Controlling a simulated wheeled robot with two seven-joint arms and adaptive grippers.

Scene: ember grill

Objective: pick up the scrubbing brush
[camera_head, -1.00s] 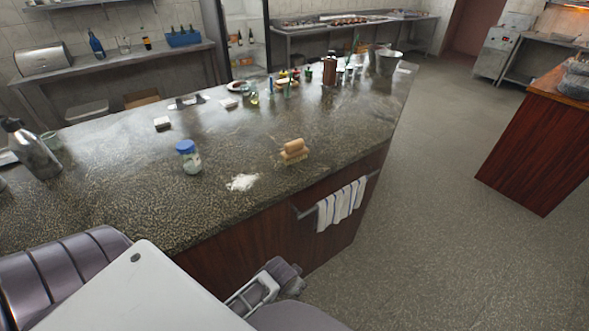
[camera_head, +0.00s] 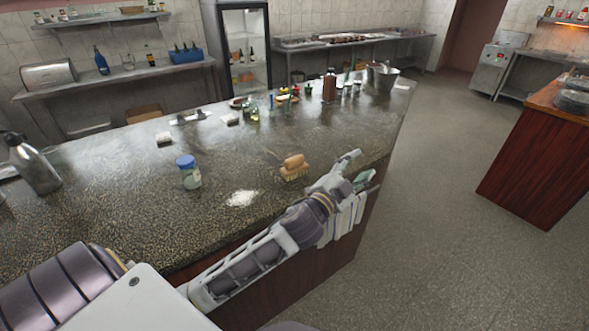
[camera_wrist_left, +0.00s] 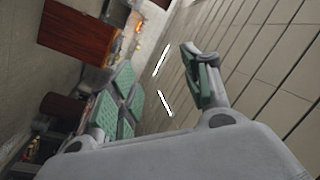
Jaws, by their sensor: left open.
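The scrubbing brush (camera_head: 294,166) has a tan wooden body with pale bristles. It rests on the dark speckled counter (camera_head: 110,205) near the front edge. My left gripper (camera_head: 358,168) is open and empty, to the right of the brush and apart from it, over the counter's front edge. Its green-padded fingers are spread in the left wrist view (camera_wrist_left: 160,80), where the brush does not show. My right gripper is not in view.
A blue-lidded jar (camera_head: 188,172) and a white powder pile (camera_head: 241,198) are left of the brush. Striped towels (camera_head: 343,222) hang below the edge. Bottles and a metal bucket (camera_head: 382,78) stand farther back. A wooden counter (camera_head: 530,150) is at right.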

